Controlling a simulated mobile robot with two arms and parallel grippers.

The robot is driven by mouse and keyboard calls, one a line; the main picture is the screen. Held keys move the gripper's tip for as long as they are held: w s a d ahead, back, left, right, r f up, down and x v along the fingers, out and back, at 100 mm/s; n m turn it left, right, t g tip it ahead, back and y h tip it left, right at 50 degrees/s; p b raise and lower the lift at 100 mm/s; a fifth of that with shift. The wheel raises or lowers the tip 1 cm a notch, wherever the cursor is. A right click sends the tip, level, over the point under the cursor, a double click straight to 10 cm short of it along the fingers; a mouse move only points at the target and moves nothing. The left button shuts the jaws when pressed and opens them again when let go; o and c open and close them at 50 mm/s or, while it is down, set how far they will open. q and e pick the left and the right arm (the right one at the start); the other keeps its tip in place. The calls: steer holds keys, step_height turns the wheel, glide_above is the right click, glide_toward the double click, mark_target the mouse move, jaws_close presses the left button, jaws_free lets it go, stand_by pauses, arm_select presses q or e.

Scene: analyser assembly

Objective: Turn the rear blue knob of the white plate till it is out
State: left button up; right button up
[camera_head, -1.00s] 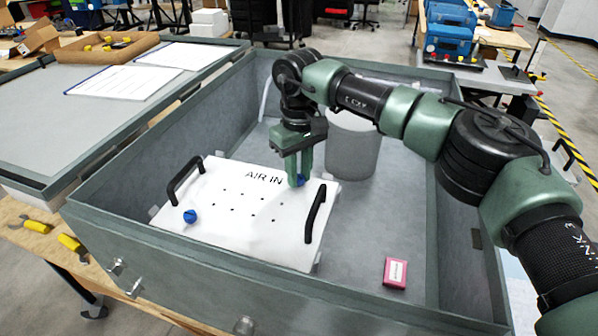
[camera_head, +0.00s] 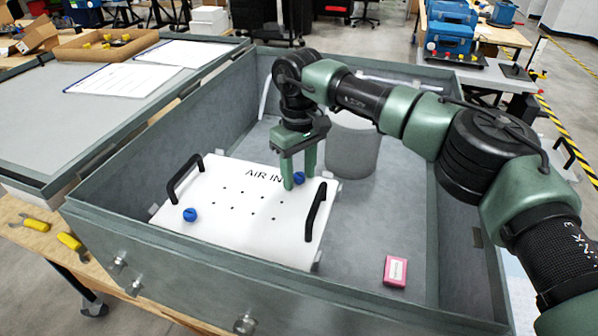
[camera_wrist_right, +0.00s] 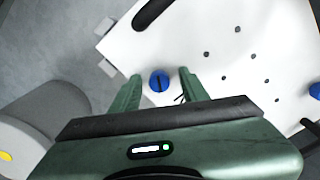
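The white plate (camera_head: 240,235) lies in the grey tub, with "AIR IN" printed near its far edge. The rear blue knob (camera_head: 299,178) is at the plate's far right corner, and it also shows in the right wrist view (camera_wrist_right: 159,82) with a dark slot across its top. My right gripper (camera_head: 300,183) points down over it, open, one finger on each side with gaps between fingers and knob. Whether the knob is still seated in the plate cannot be told. The other blue knob (camera_head: 190,214) is at the near left corner. My left gripper is not in view.
Two black handles (camera_head: 316,211) (camera_head: 184,178) stand up from the plate. A grey cylinder (camera_head: 352,150) stands behind the gripper. A pink box (camera_head: 395,271) lies on the tub floor at right. Tub walls (camera_head: 140,240) surround the work area.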

mark_target(299, 175)
steer(key=shift+r, duration=0.1)
step_height(299, 175, up, 4)
steer(key=shift+r+b, duration=0.1)
steer(key=shift+b, duration=0.4)
step_height(299, 175, up, 4)
steer(key=shift+f+p, duration=0.25)
steer(key=shift+p, duration=0.45)
